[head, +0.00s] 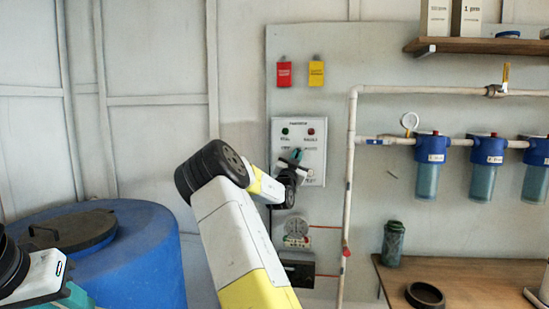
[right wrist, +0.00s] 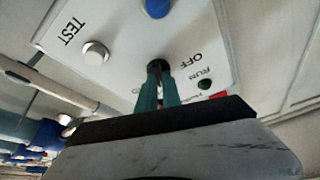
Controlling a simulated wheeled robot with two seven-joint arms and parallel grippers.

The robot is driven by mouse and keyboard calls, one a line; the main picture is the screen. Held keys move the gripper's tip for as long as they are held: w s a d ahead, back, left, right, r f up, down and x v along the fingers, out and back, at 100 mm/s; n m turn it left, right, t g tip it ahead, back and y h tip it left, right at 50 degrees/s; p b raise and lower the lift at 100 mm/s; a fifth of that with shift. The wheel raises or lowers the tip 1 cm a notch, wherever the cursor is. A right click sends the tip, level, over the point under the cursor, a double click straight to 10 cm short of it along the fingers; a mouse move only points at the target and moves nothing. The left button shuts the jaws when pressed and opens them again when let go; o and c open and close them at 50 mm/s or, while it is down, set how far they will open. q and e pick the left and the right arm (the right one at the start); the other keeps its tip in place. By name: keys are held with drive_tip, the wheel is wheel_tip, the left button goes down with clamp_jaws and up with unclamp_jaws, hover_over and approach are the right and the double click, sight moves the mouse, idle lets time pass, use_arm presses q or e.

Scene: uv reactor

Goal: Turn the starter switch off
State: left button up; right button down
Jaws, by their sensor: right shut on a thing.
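The starter control panel (head: 312,130) is a white plate on the grey wall board, with a green and a red light at its top. My right gripper (head: 297,157) reaches its middle. In the right wrist view, my right gripper's teal fingers (right wrist: 157,85) are closed together on the starter switch (right wrist: 155,66), beside the OFF label. The fingers hide most of the switch, so its exact setting cannot be read. Part of my left gripper (head: 70,296) shows at the lower left; its fingertips are cut off.
A silver TEST button (right wrist: 95,53) and a blue button (right wrist: 157,8) sit close to the fingers. A blue barrel (head: 140,255) stands at left. A white pipe (head: 351,170) runs beside the panel, with blue filters (head: 430,165) and a wooden table (head: 465,280) to the right.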

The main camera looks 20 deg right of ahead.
drive_tip(key=n+t+y, duration=0.1)
drive_tip(key=n, duration=0.1)
drive_tip(key=n+y, duration=0.1)
drive_tip(key=n, duration=0.2)
drive_tip(key=n+t+y, duration=0.1)
drive_tip(key=n, duration=0.2)
drive_tip(key=shift+s+d+t, duration=0.1)
drive_tip(key=shift+d+t, duration=0.05)
drive_tip(key=shift+t, duration=0.15)
drive_tip(key=n+y, duration=0.1)
drive_tip(key=n, duration=0.2)
drive_tip(key=n+t+y, duration=0.1)
drive_tip(key=n+y, duration=0.1)
drive_tip(key=n, duration=0.1)
drive_tip(key=shift+n+y, duration=0.3)
drive_tip(key=shift+n, duration=0.1)
drive_tip(key=shift+n+y, duration=0.3)
drive_tip(key=c, duration=1.5)
unclamp_jaws()
drive_tip(key=v, duration=0.7)
drive_tip(key=shift+s+f, duration=0.15)
drive_tip(key=shift+s, duration=0.15)
